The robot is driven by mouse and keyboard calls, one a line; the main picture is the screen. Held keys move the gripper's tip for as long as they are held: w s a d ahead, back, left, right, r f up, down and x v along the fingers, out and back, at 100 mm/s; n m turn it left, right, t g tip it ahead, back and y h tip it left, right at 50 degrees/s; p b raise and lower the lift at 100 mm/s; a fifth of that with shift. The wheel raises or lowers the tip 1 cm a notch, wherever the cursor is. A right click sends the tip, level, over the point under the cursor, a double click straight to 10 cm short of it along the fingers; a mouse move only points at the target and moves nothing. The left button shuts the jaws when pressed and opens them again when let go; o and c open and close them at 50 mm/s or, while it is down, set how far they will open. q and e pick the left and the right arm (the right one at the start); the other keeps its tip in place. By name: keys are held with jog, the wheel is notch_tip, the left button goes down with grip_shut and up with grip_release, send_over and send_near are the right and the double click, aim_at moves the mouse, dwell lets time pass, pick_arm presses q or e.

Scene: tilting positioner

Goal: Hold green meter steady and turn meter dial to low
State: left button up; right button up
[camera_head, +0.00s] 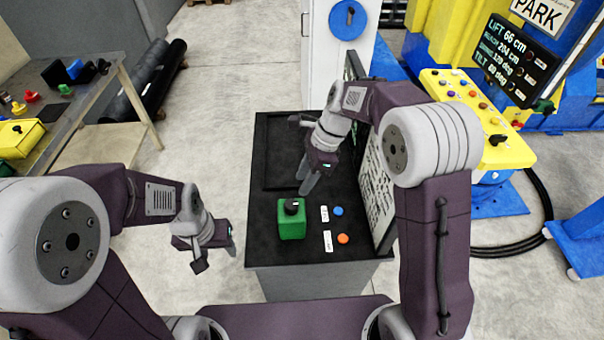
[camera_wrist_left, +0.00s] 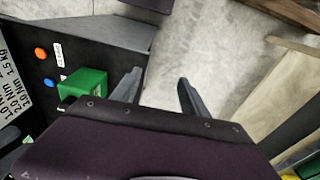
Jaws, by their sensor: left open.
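The green meter (camera_head: 291,225) is a green box with a black dial (camera_head: 291,206) on top. It stands upright near the front left of the black bench top. The meter also shows in the left wrist view (camera_wrist_left: 88,82), left of my fingers. My left gripper (camera_head: 217,252) is open and empty, left of the bench and apart from the meter; its spread fingers show in the wrist view (camera_wrist_left: 157,92). My right gripper (camera_head: 307,178) points down over the bench, behind the meter and apart from it. Its finger gap is unclear. The dial's setting is too small to read.
A blue button (camera_head: 338,211) and an orange button (camera_head: 343,239) with white labels lie right of the meter. A white printed board (camera_head: 376,190) stands at the bench's right edge. A yellow control console (camera_head: 478,110) is further right. Open floor lies left of the bench.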

pick_arm(q)
jog(key=o, duration=0.5)
jog(key=shift+s+n, duration=0.15)
jog(key=shift+n, duration=0.35)
jog(key=o, duration=0.4)
jog(key=w+d+n, duration=0.1)
jog(key=n, duration=0.1)
jog(key=w+r+n, duration=0.1)
jog(key=n, duration=0.1)
jog(key=w+d+n+h, duration=0.1)
jog(key=n, duration=0.1)
jog(key=shift+w+d+r+n, duration=0.35)
jog(key=shift+r+n, duration=0.05)
jog(key=shift+c, duration=0.2)
jog(key=n+h, duration=0.3)
jog(key=n, duration=0.7)
send_over(285, 220)
jog(key=w+a, duration=0.4)
jog(key=w, duration=0.1)
notch_tip(285, 220, down, 3)
jog(key=shift+g, duration=0.6)
jog(key=x, duration=0.4)
jog(key=s+x, duration=0.1)
jog(key=x, duration=0.7)
jog(key=shift+s+a+f, duration=0.15)
jog(key=shift+s, duration=0.15)
